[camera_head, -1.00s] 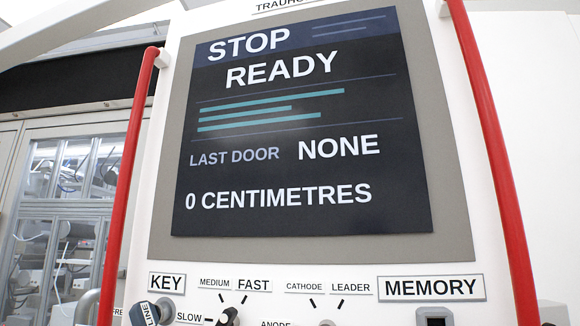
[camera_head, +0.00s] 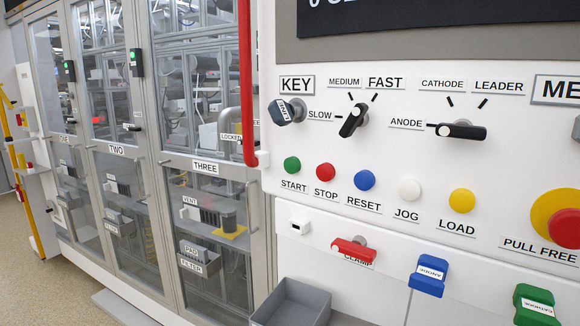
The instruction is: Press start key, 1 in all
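The start key is a round green button (camera_head: 292,165) labelled START (camera_head: 294,185), at the left end of a row of coloured buttons on the white panel. A red STOP button (camera_head: 326,171) and a blue RESET button (camera_head: 365,180) sit to its right. Neither of my grippers shows in the head view, and nothing covers the green button.
Above the row are a key switch (camera_head: 287,111), a speed knob (camera_head: 353,121) and an anode/cathode/leader knob (camera_head: 461,130). A vertical red rail (camera_head: 247,80) stands left of the buttons. A red clamp handle (camera_head: 353,250) and a grey bin (camera_head: 292,303) are below.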

